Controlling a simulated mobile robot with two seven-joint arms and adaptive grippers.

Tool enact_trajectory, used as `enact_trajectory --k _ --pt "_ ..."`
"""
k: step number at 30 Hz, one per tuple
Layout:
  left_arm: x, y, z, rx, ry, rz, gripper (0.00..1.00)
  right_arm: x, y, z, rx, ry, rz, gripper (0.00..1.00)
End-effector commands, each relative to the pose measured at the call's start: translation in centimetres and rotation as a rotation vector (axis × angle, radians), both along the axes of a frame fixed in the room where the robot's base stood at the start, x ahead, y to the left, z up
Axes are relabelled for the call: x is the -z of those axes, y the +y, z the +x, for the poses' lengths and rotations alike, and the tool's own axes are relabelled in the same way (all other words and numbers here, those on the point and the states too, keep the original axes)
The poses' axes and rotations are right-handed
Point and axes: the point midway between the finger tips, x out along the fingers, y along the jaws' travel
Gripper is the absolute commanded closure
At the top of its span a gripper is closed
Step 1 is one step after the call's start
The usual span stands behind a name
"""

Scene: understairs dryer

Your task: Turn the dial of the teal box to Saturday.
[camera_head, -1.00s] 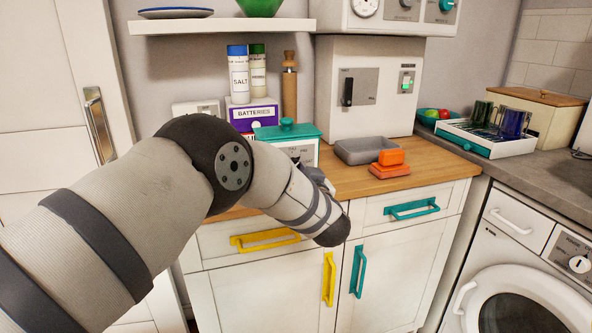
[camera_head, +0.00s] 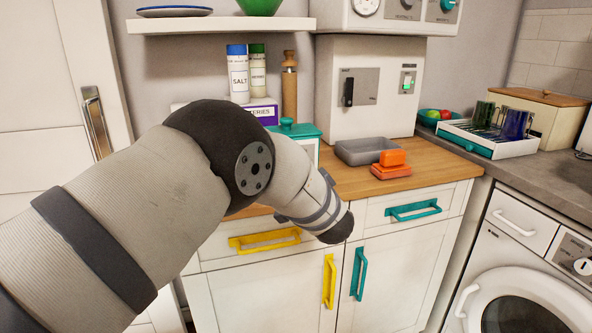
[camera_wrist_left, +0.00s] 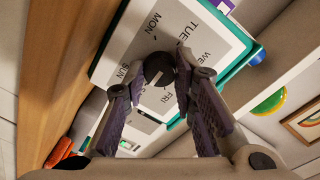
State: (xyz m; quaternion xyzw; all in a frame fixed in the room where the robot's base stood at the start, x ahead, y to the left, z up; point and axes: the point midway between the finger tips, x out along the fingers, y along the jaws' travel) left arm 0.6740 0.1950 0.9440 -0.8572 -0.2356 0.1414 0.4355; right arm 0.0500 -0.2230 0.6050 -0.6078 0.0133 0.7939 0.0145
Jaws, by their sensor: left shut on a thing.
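The teal box (camera_head: 308,130) stands on the wooden counter and is mostly hidden behind my left arm in the head view. In the left wrist view its white face (camera_wrist_left: 200,38) appears tilted, with a teal edge and day names around a dark round dial (camera_wrist_left: 158,66). MON, TUE, WED, FRI and SUN can be read at least in part; the Saturday label is partly hidden. My left gripper (camera_wrist_left: 160,76) is shut on the dial, one finger on each side. A pale mark shows on the dial, but I cannot tell its exact day. My right gripper is not in view.
Drawers with yellow (camera_head: 265,240) and teal (camera_head: 413,210) handles are below.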

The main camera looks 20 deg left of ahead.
Motion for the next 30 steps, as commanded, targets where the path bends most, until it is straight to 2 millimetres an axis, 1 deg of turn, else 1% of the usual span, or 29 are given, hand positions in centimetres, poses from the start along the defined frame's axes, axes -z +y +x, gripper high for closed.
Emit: enact_trajectory --k 17,18,20,28,30 --pt "-0.07 -0.04 0.02 0.001 0.015 0.024 1.0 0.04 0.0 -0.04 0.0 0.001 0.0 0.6" --pt "-0.07 -0.04 0.02 0.001 0.015 0.024 0.68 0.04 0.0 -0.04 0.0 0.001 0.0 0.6" --pt "-0.07 -0.04 0.02 0.001 0.015 0.024 0.55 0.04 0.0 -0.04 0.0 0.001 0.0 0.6" --pt "-0.04 -0.05 -0.01 0.001 0.015 0.024 0.54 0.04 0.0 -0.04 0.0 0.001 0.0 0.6" --pt "-0.06 -0.37 -0.4 0.002 0.015 0.023 0.54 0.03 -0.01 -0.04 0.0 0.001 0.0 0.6"
